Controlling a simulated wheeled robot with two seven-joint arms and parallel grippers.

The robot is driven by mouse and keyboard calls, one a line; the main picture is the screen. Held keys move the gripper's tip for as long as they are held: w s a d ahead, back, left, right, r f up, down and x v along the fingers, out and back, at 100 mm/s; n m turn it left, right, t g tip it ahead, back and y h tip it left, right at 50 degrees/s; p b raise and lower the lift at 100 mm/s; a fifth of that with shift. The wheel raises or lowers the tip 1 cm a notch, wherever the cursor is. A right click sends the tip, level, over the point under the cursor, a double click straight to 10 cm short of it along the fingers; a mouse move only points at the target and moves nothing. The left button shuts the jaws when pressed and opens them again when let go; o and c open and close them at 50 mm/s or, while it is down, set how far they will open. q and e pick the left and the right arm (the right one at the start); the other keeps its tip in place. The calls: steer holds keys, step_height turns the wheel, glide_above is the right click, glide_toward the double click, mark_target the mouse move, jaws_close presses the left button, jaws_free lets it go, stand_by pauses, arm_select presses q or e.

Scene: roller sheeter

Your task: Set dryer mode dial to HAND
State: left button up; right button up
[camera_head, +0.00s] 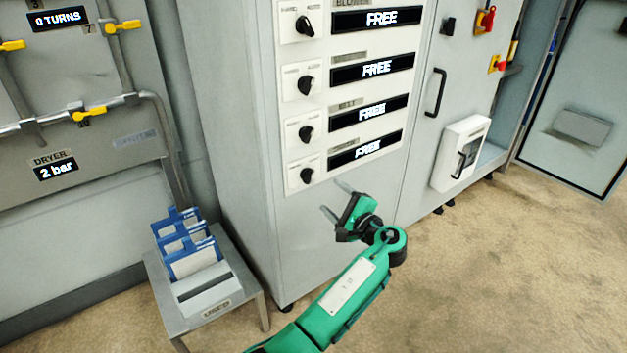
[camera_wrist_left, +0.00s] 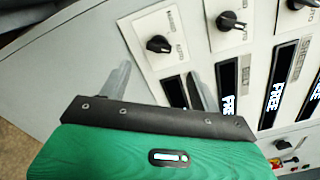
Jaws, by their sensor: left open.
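A white panel on the grey cabinet carries several black mode dials in a column. I see the top dial (camera_head: 304,25), second dial (camera_head: 306,85), third dial (camera_head: 306,132) and lowest dial (camera_head: 307,175), each beside a display reading FREE. The third row's label reads BELT; I cannot make out which label reads DRYER. My left gripper (camera_head: 335,200) is open and empty, below and right of the lowest dial, apart from it. In the left wrist view, the nearest dial (camera_wrist_left: 158,44), marked HAND and AUTO, lies just beyond the open fingers. Its exact pointer setting is unclear.
A DRYER display (camera_head: 56,169) reading 2 bar is on the left machine, with pipes and yellow valve handles. A small metal stand (camera_head: 208,305) with blue cards stands at the cabinet's left. A black door handle (camera_head: 435,92) and white box (camera_head: 460,152) are to the right.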

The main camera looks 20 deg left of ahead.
mark_target(310, 178)
arm_select(q)
steer(key=b+x, duration=0.1)
steer(key=x, duration=0.9)
steer(key=shift+w+a, duration=0.2)
steer(key=shift+w, duration=0.05)
arm_select(e)
steer(key=shift+w+a+t+y, duration=0.15)
steer(key=shift+w+a+t, duration=0.15)
steer(key=shift+a, duration=0.2)
steer(key=shift+w+a+t+y, duration=0.15)
steer(key=shift+a+t, duration=0.15)
steer(key=shift+a, duration=0.15)
arm_select(q)
steer(key=shift+f, duration=0.1)
steer(key=c, duration=1)
arm_select(e)
steer(key=shift+f, duration=0.1)
